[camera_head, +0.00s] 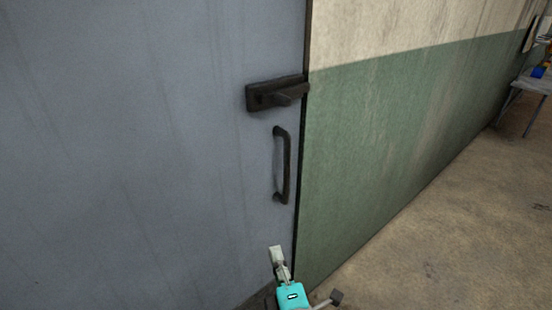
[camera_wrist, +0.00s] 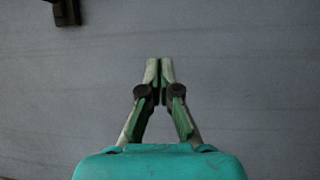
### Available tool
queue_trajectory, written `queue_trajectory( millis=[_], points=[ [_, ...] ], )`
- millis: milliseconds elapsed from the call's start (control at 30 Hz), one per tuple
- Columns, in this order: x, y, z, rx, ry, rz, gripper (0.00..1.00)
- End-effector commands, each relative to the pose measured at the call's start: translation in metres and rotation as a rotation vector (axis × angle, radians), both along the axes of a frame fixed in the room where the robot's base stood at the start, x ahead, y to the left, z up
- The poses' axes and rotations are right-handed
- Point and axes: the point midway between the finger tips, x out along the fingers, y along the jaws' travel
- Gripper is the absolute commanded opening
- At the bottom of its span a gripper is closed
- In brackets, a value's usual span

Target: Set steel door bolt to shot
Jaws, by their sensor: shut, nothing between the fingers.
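A dark steel bolt (camera_head: 275,94) is mounted on the blue-grey door (camera_head: 140,150) near its right edge, with a short knob sticking out. Its right end reaches the door edge by the wall; I cannot tell whether it enters a keeper. My gripper (camera_head: 276,250) is below the bolt and the pull handle, in front of the door. In the wrist view my gripper (camera_wrist: 160,64) is shut and empty, with the door surface behind it. A dark fitting (camera_wrist: 67,12) shows at the top left there, cut off by the frame.
A dark vertical pull handle (camera_head: 283,165) stands out from the door below the bolt. A green and cream wall (camera_head: 400,120) adjoins the door on the right. A grey table (camera_head: 537,84) with coloured items stands far right. The floor (camera_head: 450,220) between is clear.

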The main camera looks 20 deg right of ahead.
Motion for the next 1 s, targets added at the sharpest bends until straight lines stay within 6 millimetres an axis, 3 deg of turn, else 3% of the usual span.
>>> queue_trajectory(
  millis=[300, 600, 800, 1000],
  points=[
    [0.049, 0.006, 0.081, -0.216, -0.079, -0.139, 0.00],
    [0.074, 0.007, 0.158, -0.366, -0.121, -0.296, 0.00],
    [0.079, 0.007, 0.189, -0.415, -0.128, -0.364, 0.00],
    [0.080, 0.006, 0.198, -0.429, -0.126, -0.387, 0.00]
  ],
)
